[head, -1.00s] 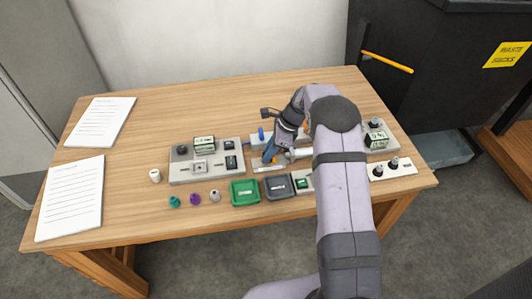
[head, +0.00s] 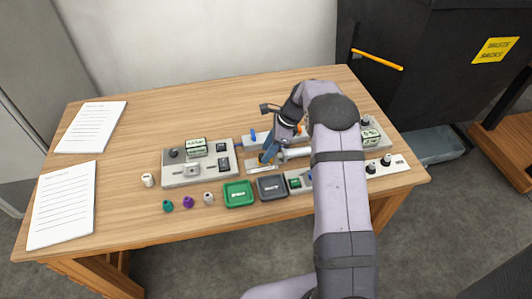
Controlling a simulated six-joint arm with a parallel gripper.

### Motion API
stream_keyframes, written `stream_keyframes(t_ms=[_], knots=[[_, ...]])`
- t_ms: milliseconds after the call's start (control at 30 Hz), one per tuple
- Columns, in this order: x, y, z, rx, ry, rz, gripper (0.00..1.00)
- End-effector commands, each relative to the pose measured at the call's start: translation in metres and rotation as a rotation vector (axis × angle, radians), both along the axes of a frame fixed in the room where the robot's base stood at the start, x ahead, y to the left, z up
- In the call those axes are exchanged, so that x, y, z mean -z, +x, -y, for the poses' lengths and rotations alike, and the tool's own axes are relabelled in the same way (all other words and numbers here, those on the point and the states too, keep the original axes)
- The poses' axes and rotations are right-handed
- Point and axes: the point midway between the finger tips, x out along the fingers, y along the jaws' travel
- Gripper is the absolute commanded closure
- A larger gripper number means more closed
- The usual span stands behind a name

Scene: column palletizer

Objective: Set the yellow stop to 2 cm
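The yellow stop (head: 262,160) shows as a small yellow-orange patch above a pale scale strip (head: 260,168) in the middle of the table. My gripper (head: 266,156) points down at it from the upper right, its dark fingers at or against the stop. The fingers hide most of the stop. I cannot tell whether they are shut on it or only beside it. The scale marks are too small to read, so the stop's setting cannot be told.
A grey panel (head: 183,181) with a display and knobs lies left of the stop. A green tray (head: 239,204) and a dark tray (head: 272,196) sit in front. Several small caps lie at front left. A blue lever (head: 253,134) stands just behind. My arm hides things to the right.

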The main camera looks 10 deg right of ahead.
Motion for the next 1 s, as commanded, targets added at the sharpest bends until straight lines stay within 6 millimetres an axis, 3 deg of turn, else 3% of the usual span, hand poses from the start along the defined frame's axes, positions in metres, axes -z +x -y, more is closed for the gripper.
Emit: stream_keyframes(t_ms=[433, 1000], knots=[[-0.049, -0.005, 0.022, 0.002, -0.002, 0.002, 0.6], [-0.054, -0.006, 0.023, -0.002, -0.002, 0.001, 0.6]])
